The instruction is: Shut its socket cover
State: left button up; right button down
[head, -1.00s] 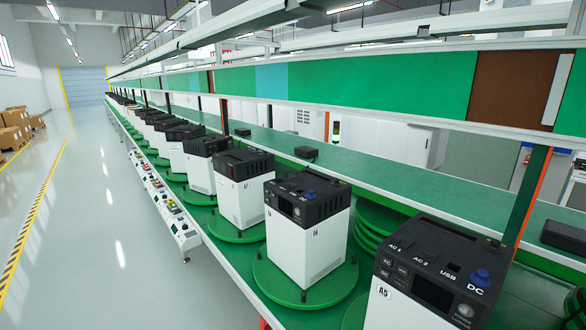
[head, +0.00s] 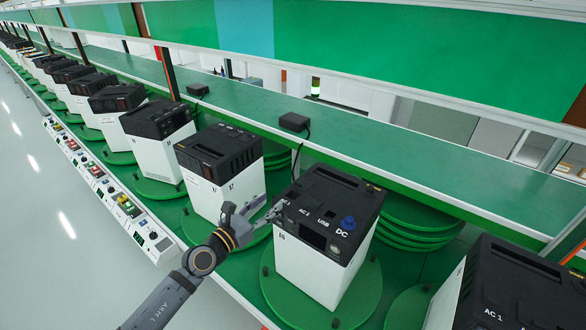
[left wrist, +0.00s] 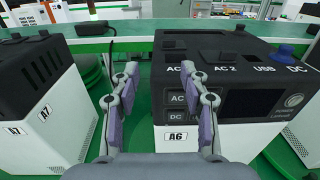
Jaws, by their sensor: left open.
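A white power unit labelled A6 (head: 310,263) with a black top stands on a green turntable (head: 275,295). Its top (left wrist: 215,52) carries the labels AC 1, AC 2, USB and DC, with a blue knob (head: 348,223) by DC. In the left wrist view, dark socket covers (left wrist: 175,45) lie behind the AC labels; I cannot tell clearly which is raised. My left gripper (head: 263,209) is open at the unit's left front top edge, by the AC 1 corner. In the left wrist view its fingers (left wrist: 163,75) are apart with nothing between them. My right gripper is not in view.
Unit A7 (head: 208,197) stands close to the left, and another unit (head: 450,295) stands at lower right. A green shelf (head: 375,155) with a small black box (head: 293,122) runs behind. A control strip (head: 122,205) lines the front edge, with open floor beyond.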

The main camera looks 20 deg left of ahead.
aim_at(297, 183)
pick_arm(q)
jog(key=w+d, duration=0.1)
jog(key=w+d+r, duration=0.1)
jog(key=d, duration=0.1)
jog(key=shift+d+r, duration=0.15)
jog(key=shift+r, duration=0.05)
jog(key=x, duration=0.2)
jog(key=p+x, duration=0.1)
jog(key=x, duration=0.1)
jog(key=a+f+x, duration=0.1)
jog(key=x, duration=0.1)
jog(key=shift+w, duration=0.45)
jog(key=shift+w+d+r, duration=0.1)
jog(key=shift+w+d, duration=0.05)
jog(key=shift+d, duration=0.15)
jog(key=c, duration=0.4)
grip_shut()
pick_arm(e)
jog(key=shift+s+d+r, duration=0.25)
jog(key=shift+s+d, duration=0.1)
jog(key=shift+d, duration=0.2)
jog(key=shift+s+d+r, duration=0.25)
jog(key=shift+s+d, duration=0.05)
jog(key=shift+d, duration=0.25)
